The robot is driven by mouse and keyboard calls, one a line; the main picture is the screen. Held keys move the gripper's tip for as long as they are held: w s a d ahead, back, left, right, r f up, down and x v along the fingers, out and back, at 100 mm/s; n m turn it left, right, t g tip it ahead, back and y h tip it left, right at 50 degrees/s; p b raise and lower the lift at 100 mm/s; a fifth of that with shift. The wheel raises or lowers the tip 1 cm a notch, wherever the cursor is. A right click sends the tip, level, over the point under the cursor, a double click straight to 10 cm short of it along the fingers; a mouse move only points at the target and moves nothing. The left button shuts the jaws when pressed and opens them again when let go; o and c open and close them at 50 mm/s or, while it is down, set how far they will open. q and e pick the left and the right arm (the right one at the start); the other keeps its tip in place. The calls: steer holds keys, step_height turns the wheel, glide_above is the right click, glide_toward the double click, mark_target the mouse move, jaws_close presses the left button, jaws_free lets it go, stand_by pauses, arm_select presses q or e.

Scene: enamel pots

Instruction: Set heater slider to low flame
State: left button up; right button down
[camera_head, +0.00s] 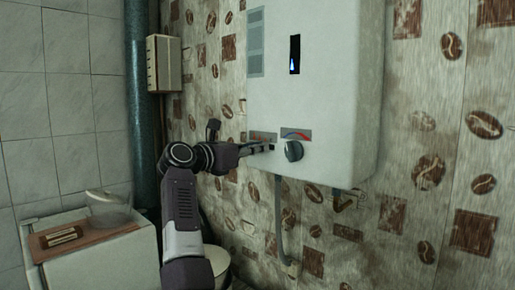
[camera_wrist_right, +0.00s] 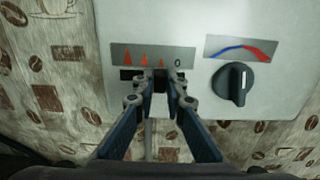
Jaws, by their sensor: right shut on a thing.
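The white heater (camera_head: 315,90) hangs on the wall with a small blue flame (camera_head: 294,62) in its window. In the wrist view its slider panel (camera_wrist_right: 118,50) shows red flames shrinking from left to right, then a 0. My right gripper (camera_head: 268,147) reaches the heater's lower front from the left. In the wrist view my right gripper (camera_wrist_right: 161,82) is shut on the dark slider knob (camera_wrist_right: 160,76), which sits under the smallest flame mark, left of the 0. The fingers hide part of the knob and slot. My left gripper is not in view.
A round black dial (camera_head: 294,151) sits just right of the gripper, under a blue-red arc; it also shows in the wrist view (camera_wrist_right: 232,82). A grey pipe (camera_head: 279,215) runs below the heater. A white cabinet (camera_head: 95,262) stands at lower left.

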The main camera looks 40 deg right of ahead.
steer(key=shift+w, duration=0.1)
steer(key=shift+w+a+p, duration=0.1)
steer(key=shift+w+p, duration=0.65)
steer(key=shift+w, duration=0.3)
steer(key=c, duration=2)
jaws_free()
steer(key=shift+o, duration=0.2)
steer(key=shift+a, duration=0.1)
